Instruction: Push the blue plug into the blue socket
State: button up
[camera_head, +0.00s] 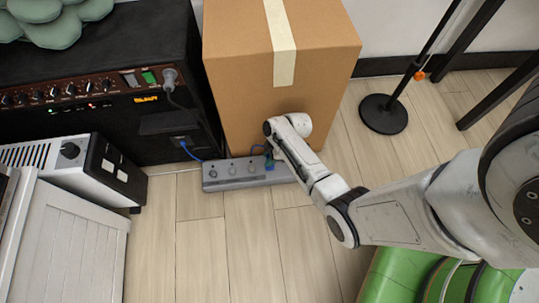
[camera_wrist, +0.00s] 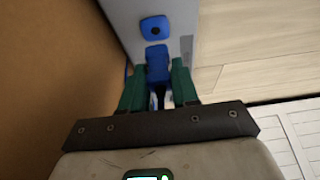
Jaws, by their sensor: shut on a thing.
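My gripper (camera_wrist: 157,84) has green fingers shut on the blue plug (camera_wrist: 157,62) in the wrist view. A dark cord trails from the plug between the fingers. The blue socket (camera_wrist: 154,28), a rounded blue square with a dark centre, shows just beyond the plug's tip, on the pale face of the power strip (camera_wrist: 183,20). A narrow gap shows between plug and socket in the picture; their true distance is hard to tell. In the head view the grey strip (camera_head: 222,183) lies on the floor. My arm reaches its right part and hides most of the gripper and plug.
A cardboard box (camera_head: 235,85) stands right behind the strip. A black amplifier (camera_head: 60,125) is at the left, with a blue cord (camera_head: 191,152) running to the strip. A white unit (camera_head: 60,163) stands front left. The wooden floor before the strip is clear.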

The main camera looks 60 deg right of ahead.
jog(key=shift+f+b, duration=1.05)
jog(key=shift+f, duration=0.4)
jog(key=shift+f+b, duration=0.4)
jog(key=shift+f, duration=0.25)
dwell(1.3)
jog(key=o, duration=1)
jog(key=shift+o, duration=0.2)
jog(key=shift+r, duration=0.15)
jog(key=p+v, duration=0.6)
jog(key=v, duration=0.4)
jog(key=shift+s+r+p, duration=0.2)
jog(key=shift+r+p, duration=0.05)
jog(key=shift+p, duration=0.05)
jog(key=s+a+r+m+g+h, duration=0.1)
jog(key=s+a+r+m, duration=0.25)
jog(key=a+r, duration=0.2)
jog(key=s+a+r+m+g+h, duration=0.1)
jog(key=s+a+r+m, duration=0.1)
jog(key=s+a+r, duration=0.35)
jog(key=s+a+r+m+h, duration=0.1)
jog(key=s+a+r+m, duration=0.15)
jog(key=r, duration=0.55)
notch_tip(320, 180, up, 35)
jog(key=p, duration=3.6)
jog(key=shift+w+r, duration=0.15)
jog(key=shift+w, duration=0.35)
